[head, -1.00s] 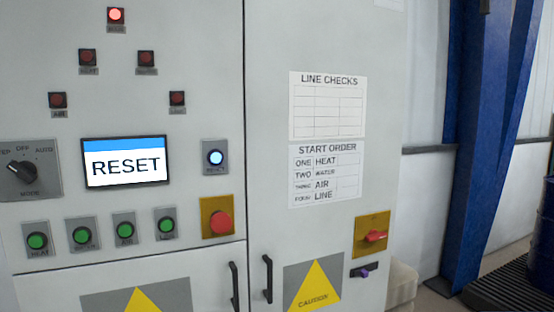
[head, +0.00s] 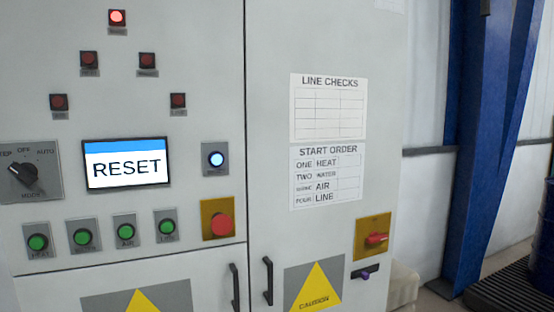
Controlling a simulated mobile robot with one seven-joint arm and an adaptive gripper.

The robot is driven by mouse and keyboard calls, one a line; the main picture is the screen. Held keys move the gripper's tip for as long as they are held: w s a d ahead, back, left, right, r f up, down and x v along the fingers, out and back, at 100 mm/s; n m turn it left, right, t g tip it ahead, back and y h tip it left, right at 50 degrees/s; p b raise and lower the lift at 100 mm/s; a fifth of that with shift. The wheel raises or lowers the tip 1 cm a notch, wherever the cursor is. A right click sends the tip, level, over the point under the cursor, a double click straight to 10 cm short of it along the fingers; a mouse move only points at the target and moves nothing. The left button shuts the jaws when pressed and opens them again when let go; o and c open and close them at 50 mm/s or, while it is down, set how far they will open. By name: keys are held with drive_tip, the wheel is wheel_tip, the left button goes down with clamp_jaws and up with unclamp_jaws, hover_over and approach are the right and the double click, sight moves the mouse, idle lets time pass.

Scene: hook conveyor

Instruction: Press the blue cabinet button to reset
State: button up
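The blue button (head: 216,159) is lit, with a pale glowing centre, on a small grey plate on the cabinet's left door. It sits right of the screen (head: 127,165), which reads RESET in dark letters under a blue bar. The grey cabinet (head: 200,60) fills most of the head view. My gripper is not in view, and nothing covers the button.
A red mushroom button (head: 221,224) on a yellow plate is just below the blue one. Several green buttons (head: 126,232) line up to its left. A mode knob (head: 24,173) is far left. Black door handles (head: 267,281) stick out below. A blue post (head: 483,150) stands right.

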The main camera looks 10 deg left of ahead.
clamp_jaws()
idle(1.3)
